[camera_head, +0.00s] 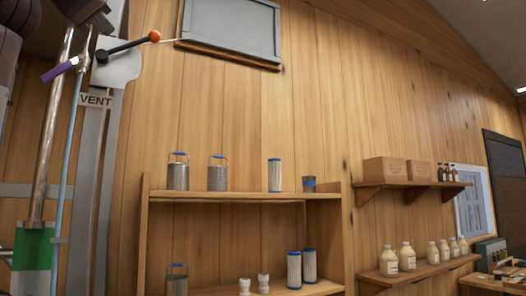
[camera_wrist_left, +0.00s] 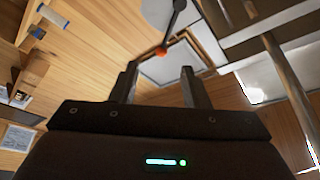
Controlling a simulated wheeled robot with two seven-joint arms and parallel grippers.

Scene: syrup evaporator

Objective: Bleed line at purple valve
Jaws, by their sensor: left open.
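The purple valve handle (camera_head: 60,69) is at the upper left of the head view, slanted beside the upright pipes. The purple handle does not show in the wrist view. I cannot make out the left gripper's fingers in the head view. My right gripper is out of view.
A shiny pipe (camera_head: 54,125) and a green-and-white container (camera_head: 33,258) are at the left. A grey framed panel (camera_head: 231,28) is on the wooden wall. A shelf unit (camera_head: 240,199) with canisters stands below. A wall shelf (camera_head: 405,185) with boxes is to its right.

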